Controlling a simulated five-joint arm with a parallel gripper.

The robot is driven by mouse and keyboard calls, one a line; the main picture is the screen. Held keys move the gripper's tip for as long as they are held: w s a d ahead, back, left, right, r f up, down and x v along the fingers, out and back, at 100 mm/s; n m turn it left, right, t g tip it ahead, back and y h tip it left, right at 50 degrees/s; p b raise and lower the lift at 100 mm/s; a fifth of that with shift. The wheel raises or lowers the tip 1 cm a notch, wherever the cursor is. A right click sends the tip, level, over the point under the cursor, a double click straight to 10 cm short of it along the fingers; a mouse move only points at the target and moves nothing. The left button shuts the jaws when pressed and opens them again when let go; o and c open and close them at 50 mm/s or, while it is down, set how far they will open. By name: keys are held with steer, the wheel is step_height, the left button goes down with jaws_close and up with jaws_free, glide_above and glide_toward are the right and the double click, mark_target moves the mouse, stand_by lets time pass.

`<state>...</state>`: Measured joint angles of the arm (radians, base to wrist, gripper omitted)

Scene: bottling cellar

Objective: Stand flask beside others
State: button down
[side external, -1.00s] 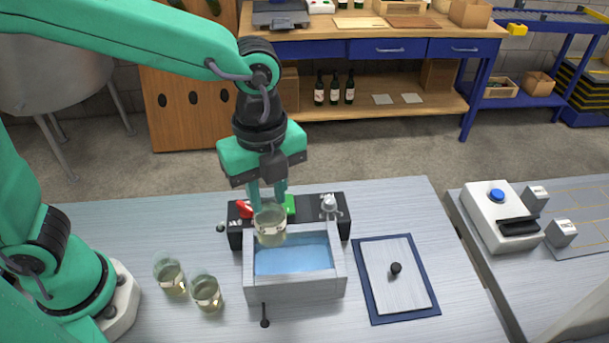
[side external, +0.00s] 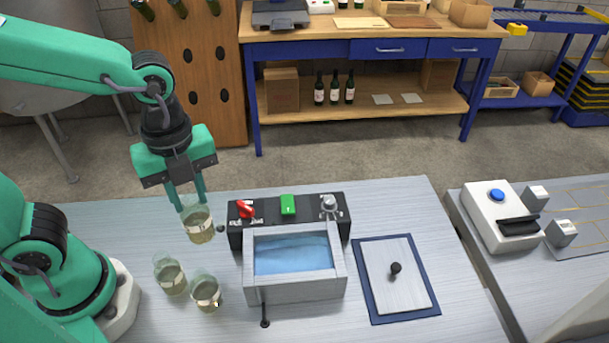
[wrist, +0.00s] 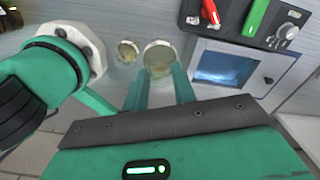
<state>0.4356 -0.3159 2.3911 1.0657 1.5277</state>
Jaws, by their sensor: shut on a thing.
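My gripper (side external: 188,203) is shut on a glass flask (side external: 199,226) with pale yellow liquid and a light label band. The flask hangs upright above the table, left of the water bath (side external: 293,292). Two similar flasks, a left one (side external: 170,279) and a right one (side external: 206,293), stand close together on the table, nearer the camera. In the wrist view the held flask (wrist: 159,56) is between my fingers (wrist: 160,88). One standing flask (wrist: 128,51) shows to its left; the other is not clearly visible there.
A black control panel (side external: 268,232) with a red lever, green switch and knob stands behind the bath. A drain tap (side external: 265,322) sticks out in front. A lid (side external: 395,270) lies on a blue mat to the right. The table around the standing flasks is mostly clear.

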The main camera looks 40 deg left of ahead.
mark_target(201, 230)
steer(key=shift+f, duration=5)
steer(key=c, duration=1.1)
jaws_free()
steer(key=shift+c, duration=0.2)
steer(key=shift+r, duration=0.25)
steer(key=shift+r, duration=5.8)
steer(key=n, duration=0.1)
steer(key=a+n, duration=0.1)
steer(key=n+t, duration=0.1)
steer(key=shift+w+a+r+n, duration=0.3)
steer(key=shift+a+r, duration=0.05)
steer(key=shift+r, duration=0.05)
steer(key=a+r+n+t, duration=0.3)
steer(key=a+n, duration=0.5)
steer(key=n, duration=1)
steer(key=shift+w+r+n+t, duration=0.3)
steer(key=shift+r+n+t, duration=0.1)
steer(key=shift+t, duration=0.4)
